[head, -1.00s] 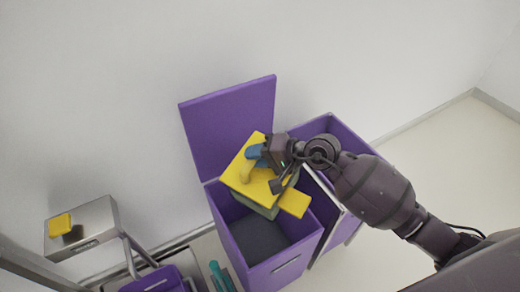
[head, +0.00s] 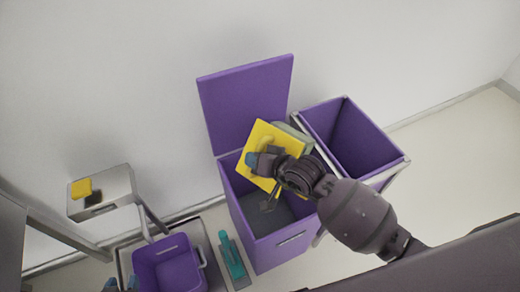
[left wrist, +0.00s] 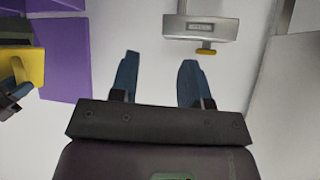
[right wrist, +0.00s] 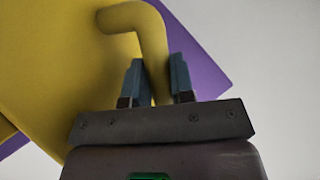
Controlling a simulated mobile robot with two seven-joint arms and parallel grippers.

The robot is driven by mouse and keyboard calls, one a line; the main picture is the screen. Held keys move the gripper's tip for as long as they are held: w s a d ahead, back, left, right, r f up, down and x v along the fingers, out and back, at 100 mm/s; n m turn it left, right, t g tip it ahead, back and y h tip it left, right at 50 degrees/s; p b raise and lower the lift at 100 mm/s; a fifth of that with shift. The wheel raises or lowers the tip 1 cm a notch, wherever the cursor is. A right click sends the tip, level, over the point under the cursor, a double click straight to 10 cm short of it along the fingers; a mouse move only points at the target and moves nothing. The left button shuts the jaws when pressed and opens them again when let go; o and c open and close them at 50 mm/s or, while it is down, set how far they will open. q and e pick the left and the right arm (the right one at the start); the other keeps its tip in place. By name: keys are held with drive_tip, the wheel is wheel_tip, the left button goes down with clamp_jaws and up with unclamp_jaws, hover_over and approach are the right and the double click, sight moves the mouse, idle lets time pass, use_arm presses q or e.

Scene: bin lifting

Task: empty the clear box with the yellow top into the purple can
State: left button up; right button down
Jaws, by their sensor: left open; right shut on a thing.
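The box has a flat yellow top (head: 280,133) and a pale grey-green body (head: 305,143). It is tilted above the open mouth of a purple can (head: 245,224), whose lid (head: 245,103) stands up at the back. My right gripper (head: 255,161) is shut on the box's yellow handle, which shows between the fingers in the right wrist view (right wrist: 152,45). The box's contents cannot be made out. My left gripper (head: 121,285) is open and empty at the lower left. Its spread fingers show in the left wrist view (left wrist: 158,80).
A second purple bin (head: 375,150), open, stands right of the can. At left are a metal box with a yellow part (head: 115,190), a small purple bucket (head: 165,262) and a teal object (head: 232,258). A white wall rises behind; floor is clear at right.

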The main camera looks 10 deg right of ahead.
drive_tip(key=shift+s+a, duration=0.1)
drive_tip(key=shift+a, duration=0.2)
drive_tip(key=shift+s+a+f+n+t+h+p, duration=0.1)
drive_tip(key=shift+a+f+n+t+h+p, duration=0.2)
drive_tip(key=shift+p, duration=0.4)
drive_tip(key=shift+s+f+n+p, duration=0.15)
drive_tip(key=shift+f+n+p, duration=0.15)
drive_tip(key=shift+p, duration=0.15)
drive_tip(key=shift+s+a+f+t+p, duration=0.1)
drive_tip(key=shift+a+f+t+p, duration=0.2)
drive_tip(key=shift+p, duration=0.45)
drive_tip(key=shift+s+a+f+n+h+p, duration=0.1)
drive_tip(key=shift+f+n+h+p, duration=0.2)
drive_tip(key=shift+n+p, duration=0.1)
use_arm(q)
drive_tip(key=shift+s+a+r, duration=0.15)
drive_tip(key=shift+s+r, duration=0.05)
drive_tip(key=shift+r, duration=0.75)
drive_tip(key=shift+s+a+r, duration=0.1)
drive_tip(key=shift+s+r, duration=0.05)
drive_tip(key=shift+r, duration=0.75)
use_arm(e)
drive_tip(key=shift+s+f, duration=0.15)
drive_tip(key=shift+f, duration=0.25)
use_arm(q)
drive_tip(key=shift+w+r+t, duration=0.3)
drive_tip(key=shift+w, duration=0.05)
